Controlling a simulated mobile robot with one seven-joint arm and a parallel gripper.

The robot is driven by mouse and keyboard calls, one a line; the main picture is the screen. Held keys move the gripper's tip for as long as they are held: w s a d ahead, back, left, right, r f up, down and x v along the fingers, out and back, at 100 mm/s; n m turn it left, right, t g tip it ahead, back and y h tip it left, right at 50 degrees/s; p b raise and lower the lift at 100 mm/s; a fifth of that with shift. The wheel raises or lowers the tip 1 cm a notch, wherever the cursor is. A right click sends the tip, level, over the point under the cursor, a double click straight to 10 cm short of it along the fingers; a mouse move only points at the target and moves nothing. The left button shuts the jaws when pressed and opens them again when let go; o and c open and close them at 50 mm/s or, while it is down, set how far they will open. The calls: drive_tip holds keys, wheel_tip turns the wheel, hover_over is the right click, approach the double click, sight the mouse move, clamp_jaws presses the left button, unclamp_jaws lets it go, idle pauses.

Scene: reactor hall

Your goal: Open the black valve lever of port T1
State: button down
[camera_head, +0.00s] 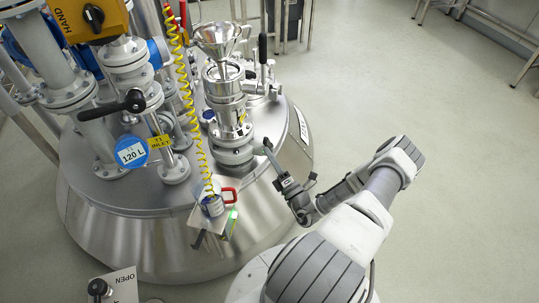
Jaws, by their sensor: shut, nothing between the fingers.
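The black valve lever (108,108) sits on a vertical pipe at the left of the reactor lid, roughly horizontal and pointing left, with a thick black end at its right. A yellow tag reading T1 INLET (160,141) hangs on the pipe just below it. A round blue and white sign reading T1 120 L (131,152) is beside the tag. My gripper (267,149) is shut and empty, near the base of the central funnel column, well to the right of the lever. Whether its tips touch the column I cannot tell.
The steel funnel column (229,105) stands between my gripper and the lever. An orange HAND box (91,16) is above the lever. Floor at right is clear.

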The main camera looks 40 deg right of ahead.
sight(269, 141)
drive_tip(key=shift+w+d+r, duration=0.1)
drive_tip(key=shift+d+r, duration=0.05)
drive_tip(key=shift+r, duration=0.15)
drive_tip(key=r+m+g+p, duration=0.1)
drive_tip(key=p, duration=0.1)
drive_tip(key=w+d+r+m+g+h+p, duration=0.1)
drive_tip(key=p, duration=0.1)
drive_tip(key=shift+d+r+m+p, duration=0.1)
drive_tip(key=shift+d+m+p, duration=0.1)
drive_tip(key=shift+m+p, duration=0.2)
drive_tip(key=shift+w+d+r+m+g+p, duration=0.25)
drive_tip(key=shift+w+d+m+g+p, duration=0.25)
drive_tip(key=shift+w+d+p, duration=0.3)
drive_tip(key=shift+s, duration=0.1)
